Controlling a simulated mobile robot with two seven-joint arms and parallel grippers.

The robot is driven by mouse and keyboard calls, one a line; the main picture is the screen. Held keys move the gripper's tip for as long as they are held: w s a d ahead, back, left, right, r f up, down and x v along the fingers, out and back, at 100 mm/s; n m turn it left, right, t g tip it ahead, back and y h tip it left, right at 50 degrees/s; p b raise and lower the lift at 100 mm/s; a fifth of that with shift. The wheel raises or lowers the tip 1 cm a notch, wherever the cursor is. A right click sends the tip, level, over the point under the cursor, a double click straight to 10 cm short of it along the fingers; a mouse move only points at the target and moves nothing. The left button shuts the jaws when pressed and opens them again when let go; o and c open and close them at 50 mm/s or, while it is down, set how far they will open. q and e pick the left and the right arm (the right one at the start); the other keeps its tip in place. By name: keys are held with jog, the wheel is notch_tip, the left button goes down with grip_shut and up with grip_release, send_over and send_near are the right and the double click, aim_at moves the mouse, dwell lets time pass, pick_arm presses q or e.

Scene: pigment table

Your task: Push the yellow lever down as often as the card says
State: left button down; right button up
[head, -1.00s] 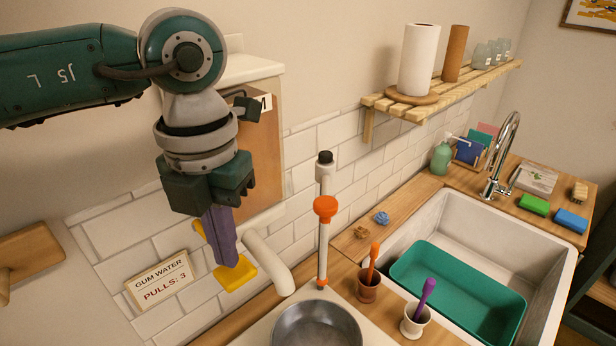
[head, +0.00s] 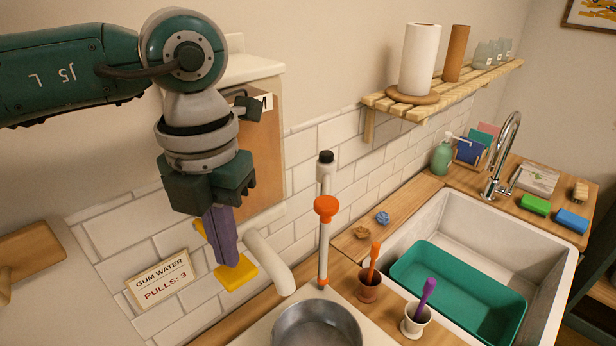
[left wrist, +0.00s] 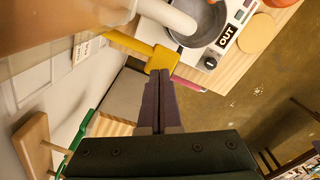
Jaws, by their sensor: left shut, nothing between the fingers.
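The yellow lever (head: 238,276) sticks out beside a white spout (head: 268,262) under a brown box on the tiled wall. The lever also shows in the left wrist view (left wrist: 130,43), with its flat paddle just beyond my fingertips. The card (head: 162,281) on the wall reads "GUM WATER, PULLS: 3". My left gripper (head: 228,262) is shut and empty, its purple fingers pointing down at the paddle. I cannot tell whether the fingertips touch it. My fingers hide part of the lever's arm in the head view. My right gripper is not in view.
A grey bowl (head: 317,332) stands below the spout, near an upright white tube with an orange collar (head: 326,208). Two small cups, brown (head: 369,288) and white (head: 415,321), hold an orange and a purple tool. A sink with a green basin (head: 460,295) lies right.

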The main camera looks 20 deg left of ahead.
aim_at(231, 272)
pick_arm(q)
jog(key=shift+f, duration=0.2)
dwell(0.5)
jog(key=shift+f+b, duration=2.6)
jog(key=shift+r, duration=0.1)
notch_tip(231, 272, up, 9)
jog(key=p, duration=0.7)
jog(key=shift+f, duration=0.2)
jog(key=shift+d+f, duration=0.1)
